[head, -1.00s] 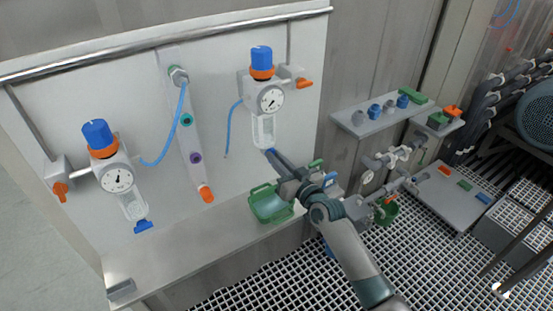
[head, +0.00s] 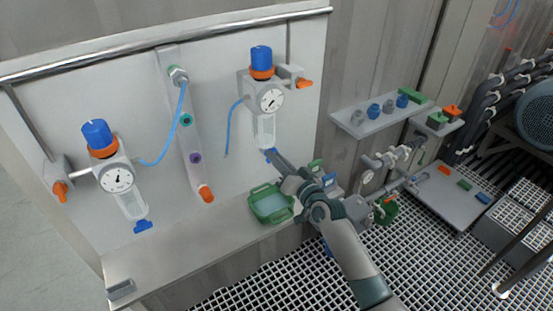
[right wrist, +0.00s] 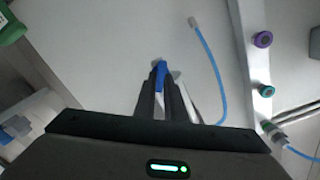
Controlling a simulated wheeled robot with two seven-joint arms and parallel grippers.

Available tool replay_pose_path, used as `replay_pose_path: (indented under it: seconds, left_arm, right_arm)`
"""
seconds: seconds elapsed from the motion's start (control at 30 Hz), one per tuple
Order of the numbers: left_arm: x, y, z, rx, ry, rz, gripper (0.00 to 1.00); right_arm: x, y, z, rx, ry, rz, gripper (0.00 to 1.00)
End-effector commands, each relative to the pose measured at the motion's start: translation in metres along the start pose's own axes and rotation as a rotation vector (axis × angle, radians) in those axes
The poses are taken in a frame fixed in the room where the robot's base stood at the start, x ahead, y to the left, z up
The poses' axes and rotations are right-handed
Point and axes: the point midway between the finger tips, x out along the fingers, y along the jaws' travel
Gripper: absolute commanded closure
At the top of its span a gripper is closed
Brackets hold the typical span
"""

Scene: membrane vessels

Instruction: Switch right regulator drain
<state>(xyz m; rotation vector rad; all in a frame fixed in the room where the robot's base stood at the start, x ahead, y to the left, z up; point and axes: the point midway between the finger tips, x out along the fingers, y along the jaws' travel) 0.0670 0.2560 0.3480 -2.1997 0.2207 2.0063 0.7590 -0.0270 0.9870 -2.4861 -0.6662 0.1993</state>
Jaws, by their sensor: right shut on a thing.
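The right regulator (head: 268,98) hangs on the panel, with a blue knob on top, an orange ring, a round gauge and a clear bowl (head: 264,130). The blue drain (head: 269,153) is at the bottom of the bowl, mostly hidden by my right gripper (head: 274,158). In the right wrist view the fingers (right wrist: 161,85) are shut on the blue drain (right wrist: 161,68). The left regulator (head: 117,178) has its own blue drain (head: 143,226) at lower left. My left gripper is not in view.
A green tray (head: 271,203) stands on the ledge just below my right gripper. A loose blue hose (head: 228,132) hangs left of the right regulator. A shelf with fittings (head: 385,112) and pipework stand to the right.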

Motion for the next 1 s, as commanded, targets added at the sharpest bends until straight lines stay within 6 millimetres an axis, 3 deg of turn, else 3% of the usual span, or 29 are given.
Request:
replay_pose_path:
  seconds: [1.0]
  left_arm:
    - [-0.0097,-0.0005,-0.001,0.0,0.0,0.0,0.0]
  right_arm:
    - [0.0004,0.0038,-0.0001,0.901,0.003,-0.001,1.0]
